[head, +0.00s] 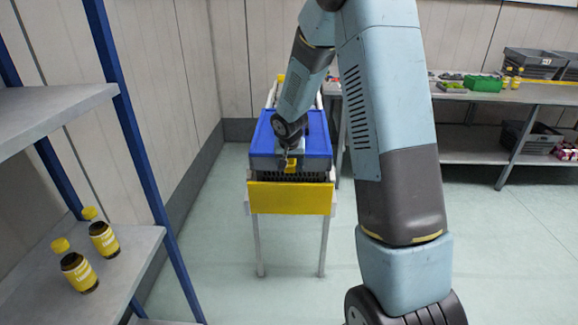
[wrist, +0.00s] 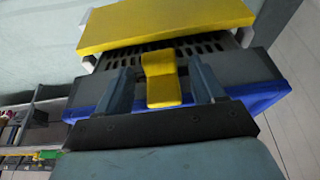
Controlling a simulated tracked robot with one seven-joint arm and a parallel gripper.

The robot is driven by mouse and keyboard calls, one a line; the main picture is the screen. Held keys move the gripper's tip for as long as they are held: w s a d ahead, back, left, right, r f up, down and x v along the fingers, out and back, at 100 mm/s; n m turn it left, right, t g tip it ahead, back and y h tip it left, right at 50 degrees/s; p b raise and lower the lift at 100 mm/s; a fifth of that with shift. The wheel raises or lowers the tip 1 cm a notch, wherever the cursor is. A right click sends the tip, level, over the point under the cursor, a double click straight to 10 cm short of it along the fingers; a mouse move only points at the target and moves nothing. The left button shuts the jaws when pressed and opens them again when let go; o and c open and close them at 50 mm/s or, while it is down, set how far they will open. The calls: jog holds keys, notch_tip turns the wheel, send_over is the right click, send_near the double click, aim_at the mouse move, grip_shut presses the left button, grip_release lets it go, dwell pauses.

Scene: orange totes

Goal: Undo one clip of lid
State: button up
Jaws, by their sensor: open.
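A grey slotted tote (head: 265,173) with a blue lid (head: 318,146) stands on a small stand in the middle of the head view. A yellow clip (head: 291,165) sits at the lid's near edge. In the wrist view the yellow clip (wrist: 161,80) lies between the two fingers of my open gripper (wrist: 161,78), with a gap on each side. The lid's blue edge (wrist: 262,100) shows beside the fingers. In the head view my gripper (head: 285,158) is at the clip, partly hidden by my arm.
The stand has a yellow front panel (head: 291,198). A shelf (head: 140,250) with two yellow-capped bottles is at the left. A bench (head: 480,94) with grey crates and a green bin (head: 483,83) is at the right. The floor in front is clear.

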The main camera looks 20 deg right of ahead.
jog(key=shift+w+f, duration=0.25)
jog(key=shift+f, duration=0.4)
jog(key=c, duration=1.1)
